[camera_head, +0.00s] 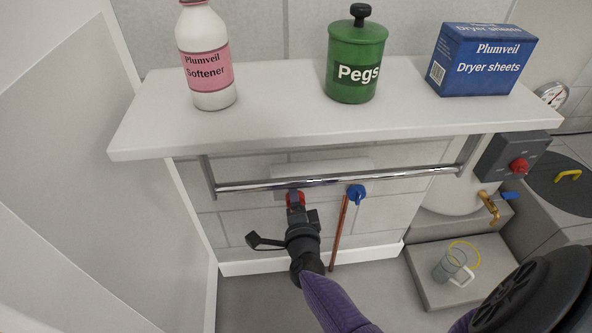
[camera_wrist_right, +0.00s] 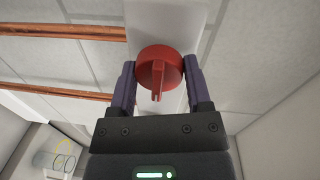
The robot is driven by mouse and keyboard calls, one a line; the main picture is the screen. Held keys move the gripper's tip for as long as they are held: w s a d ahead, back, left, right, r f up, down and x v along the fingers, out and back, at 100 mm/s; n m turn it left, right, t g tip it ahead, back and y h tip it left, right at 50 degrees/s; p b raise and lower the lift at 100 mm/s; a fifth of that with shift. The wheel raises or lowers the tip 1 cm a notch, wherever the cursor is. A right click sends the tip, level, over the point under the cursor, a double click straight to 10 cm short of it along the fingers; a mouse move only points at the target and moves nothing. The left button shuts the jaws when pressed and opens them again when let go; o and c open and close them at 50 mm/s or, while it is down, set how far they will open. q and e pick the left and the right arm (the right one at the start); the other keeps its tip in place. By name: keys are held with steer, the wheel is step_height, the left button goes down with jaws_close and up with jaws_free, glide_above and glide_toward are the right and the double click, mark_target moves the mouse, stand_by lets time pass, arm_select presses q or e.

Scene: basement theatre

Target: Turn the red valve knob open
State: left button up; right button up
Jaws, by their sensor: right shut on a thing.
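The red valve knob (camera_head: 294,199) sits on the wall below the shelf and just under the chrome rail. In the right wrist view the red knob (camera_wrist_right: 160,68) faces the camera, with its raised grip bar pointing down in the picture. My right gripper (camera_head: 297,212) reaches up to it from below in the head view. In the wrist view the two purple fingers of the right gripper (camera_wrist_right: 159,82) are shut on the knob, one at each side. My left gripper is not in view.
A chrome rail (camera_head: 400,174) runs under the white shelf (camera_head: 280,117), close above the knob. A blue valve knob (camera_head: 356,192) and copper pipe (camera_head: 339,232) are to the right. A softener bottle (camera_head: 205,55), green pegs jar (camera_head: 355,62) and dryer sheets box (camera_head: 480,62) stand on the shelf.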

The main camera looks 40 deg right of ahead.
steer(key=o, duration=0.9)
steer(key=shift+f, duration=0.15)
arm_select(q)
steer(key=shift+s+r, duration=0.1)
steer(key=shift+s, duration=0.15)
arm_select(e)
steer(key=o, duration=0.4)
steer(key=shift+c, duration=0.2)
arm_select(q)
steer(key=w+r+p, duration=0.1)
steer(key=p, duration=0.1)
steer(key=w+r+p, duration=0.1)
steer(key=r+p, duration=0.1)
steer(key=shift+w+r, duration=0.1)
arm_select(e)
steer(key=v, duration=1)
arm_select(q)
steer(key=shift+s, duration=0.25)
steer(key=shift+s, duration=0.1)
